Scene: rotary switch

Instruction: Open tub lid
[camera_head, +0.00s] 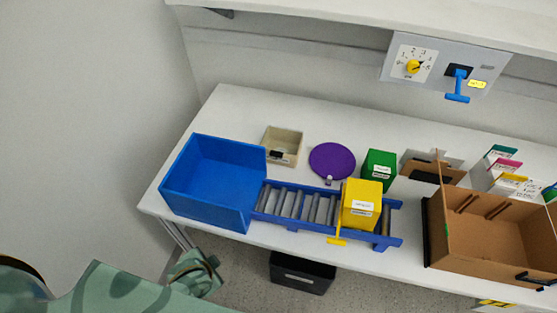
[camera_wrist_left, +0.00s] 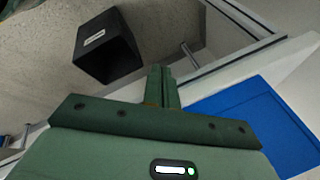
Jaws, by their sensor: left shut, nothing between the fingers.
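No tub with a clearly visible lid shows. A small beige open tub (camera_head: 283,145) with a dark item in it stands at the back of the table. A flat purple disc (camera_head: 332,160) with a small knob at its front edge lies to the right of the beige tub; I cannot tell whether it is a lid. My left gripper (camera_wrist_left: 160,70) shows in the left wrist view, fingers together and empty, apart from the objects. In the head view my green arm parts are at the bottom left, in front of the table. My right gripper is not in view.
A large blue bin (camera_head: 172,185) stands at the table's left end, beside a roller conveyor (camera_head: 290,204) carrying a yellow box (camera_head: 362,196). A green box (camera_head: 379,166) and brown carton (camera_head: 490,235) are further right. A black bin (camera_head: 302,275) is below the table. A switch panel (camera_head: 430,60) hangs behind.

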